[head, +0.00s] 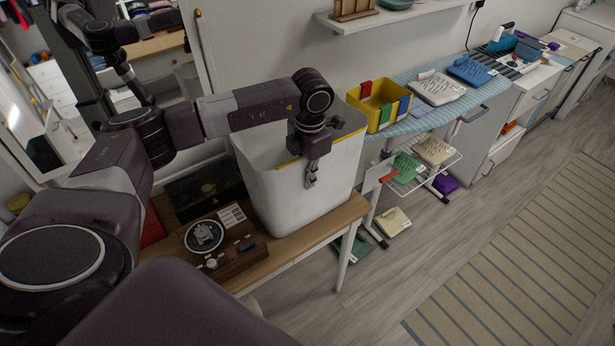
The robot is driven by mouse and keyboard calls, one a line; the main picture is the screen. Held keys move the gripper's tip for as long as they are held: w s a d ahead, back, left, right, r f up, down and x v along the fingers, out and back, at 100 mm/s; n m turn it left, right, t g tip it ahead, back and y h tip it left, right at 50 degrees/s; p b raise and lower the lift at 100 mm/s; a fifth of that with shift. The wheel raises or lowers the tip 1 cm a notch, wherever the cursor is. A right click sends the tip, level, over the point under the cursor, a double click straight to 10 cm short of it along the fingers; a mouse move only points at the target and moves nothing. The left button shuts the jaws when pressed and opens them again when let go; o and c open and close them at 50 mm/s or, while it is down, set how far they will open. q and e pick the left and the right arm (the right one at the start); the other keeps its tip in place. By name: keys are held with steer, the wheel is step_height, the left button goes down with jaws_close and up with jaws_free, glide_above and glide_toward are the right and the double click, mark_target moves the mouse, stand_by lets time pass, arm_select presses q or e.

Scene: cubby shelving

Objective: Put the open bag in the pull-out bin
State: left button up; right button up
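A large white open-topped container (265,200) with rounded corners and a yellow edge at its rim stands upright on a wooden table (340,220). I cannot tell whether it is the open bag or the pull-out bin, and no other thing is clearly either one. My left gripper (311,182) points down at the container's near rim and overlaps its front wall in the head view. Its fingers are seen nearly edge-on, so I cannot tell if they are apart or touch the wall. My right gripper is not in view.
A wooden board with a round dial (204,236) and a dark box (203,190) lie left of the container. A yellow box (372,122) stands on a striped ironing board (415,122) behind it. A wire rack (408,186) holds flat items.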

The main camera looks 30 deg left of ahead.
arm_select(q)
steer(key=o, duration=0.3)
steer(key=shift+r, duration=0.1)
steer(key=shift+r, duration=0.2)
steer(key=shift+s+d+r+b, duration=0.15)
steer(key=shift+r+b, duration=0.9)
steer(key=shift+r, duration=1.9)
steer(key=shift+w+d+r+b, duration=0.15)
steer(key=shift+r+b, duration=0.9)
steer(key=shift+r, duration=1.85)
